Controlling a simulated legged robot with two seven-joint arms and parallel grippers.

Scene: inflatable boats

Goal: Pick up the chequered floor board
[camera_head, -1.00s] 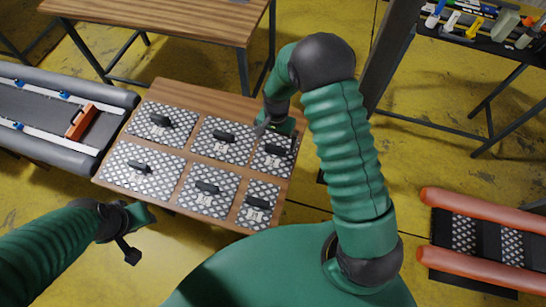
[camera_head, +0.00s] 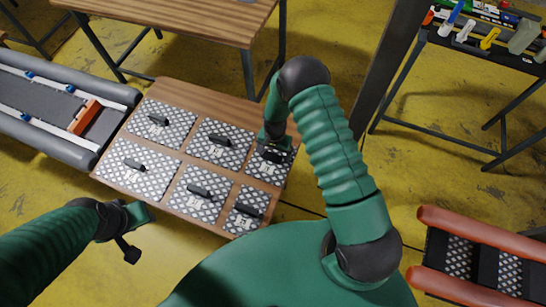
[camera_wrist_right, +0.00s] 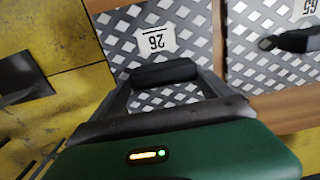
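Several chequered floor boards with black bar handles lie on a wooden table (camera_head: 180,88). My right gripper (camera_head: 273,145) is low over the far-right board (camera_head: 267,171) and hides part of it. In the right wrist view, this board (camera_wrist_right: 192,45) has a white number label and a black handle (camera_wrist_right: 165,73). The two fingers of the right gripper (camera_wrist_right: 165,88) are apart, one near each end of that handle. I cannot tell if they touch it. My left gripper (camera_head: 137,215) is off the table's near-left side, with nothing seen in it; its fingers are unclear.
A grey inflatable boat (camera_head: 120,95) with an orange piece (camera_head: 84,117) lies left of the table. An orange boat (camera_head: 480,230) lies at the right. A bench with tools (camera_head: 480,55) and a dark post (camera_head: 385,70) stand behind right. Another wooden table (camera_head: 190,15) is behind.

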